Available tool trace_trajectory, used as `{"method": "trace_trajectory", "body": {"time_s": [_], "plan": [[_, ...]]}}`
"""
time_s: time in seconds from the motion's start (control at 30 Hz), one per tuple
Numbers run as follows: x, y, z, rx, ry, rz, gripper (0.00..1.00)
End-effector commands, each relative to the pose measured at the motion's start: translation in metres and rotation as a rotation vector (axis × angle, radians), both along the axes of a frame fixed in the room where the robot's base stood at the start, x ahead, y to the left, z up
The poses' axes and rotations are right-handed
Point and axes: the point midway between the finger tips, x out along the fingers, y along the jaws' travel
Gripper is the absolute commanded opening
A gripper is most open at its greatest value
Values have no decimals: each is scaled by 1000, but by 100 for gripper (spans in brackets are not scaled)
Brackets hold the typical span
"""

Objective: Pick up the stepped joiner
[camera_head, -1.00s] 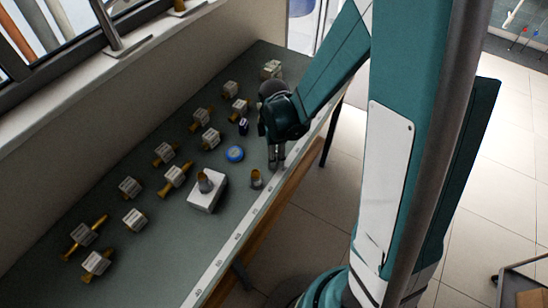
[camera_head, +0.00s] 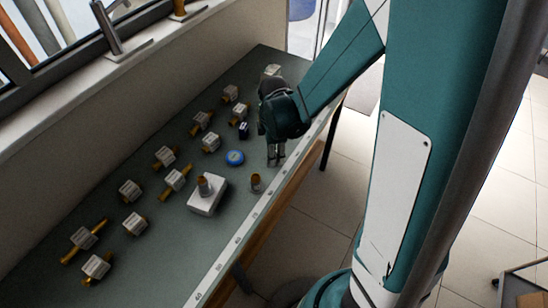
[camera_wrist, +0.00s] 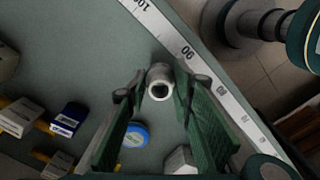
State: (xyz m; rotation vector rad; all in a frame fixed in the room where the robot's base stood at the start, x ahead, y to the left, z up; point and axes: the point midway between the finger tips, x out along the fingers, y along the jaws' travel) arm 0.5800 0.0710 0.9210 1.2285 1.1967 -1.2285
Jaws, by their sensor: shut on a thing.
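My gripper (camera_head: 276,155) is over the front strip of the green bench, close to the ruler edge. In the wrist view my gripper (camera_wrist: 160,92) has its fingertips on either side of a grey round fitting (camera_wrist: 160,80) with a dark open end, and is shut on it. It looks like the stepped joiner. In the head view the fingers mostly hide this piece. I cannot tell whether it touches the bench.
A similar cup-shaped fitting (camera_head: 256,182) stands nearby, and another (camera_head: 204,187) stands on a white box (camera_head: 207,204). A blue disc (camera_head: 235,157) and a small dark-blue box (camera_head: 243,129) lie left of the gripper. Several labelled blocks with brass fittings fill the bench's left side.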

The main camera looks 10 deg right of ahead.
Motion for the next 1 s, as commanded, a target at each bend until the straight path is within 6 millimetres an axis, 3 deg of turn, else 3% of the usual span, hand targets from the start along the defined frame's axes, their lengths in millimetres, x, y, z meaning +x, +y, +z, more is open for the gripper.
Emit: {"method": "trace_trajectory", "body": {"time_s": [0.5, 0.73, 1.0], "plan": [[0, 0, 60, 0, 0, 0, 16], [0, 0, 74, 0, 0, 0, 16], [0, 0, 76, 0, 0, 0, 16]]}}
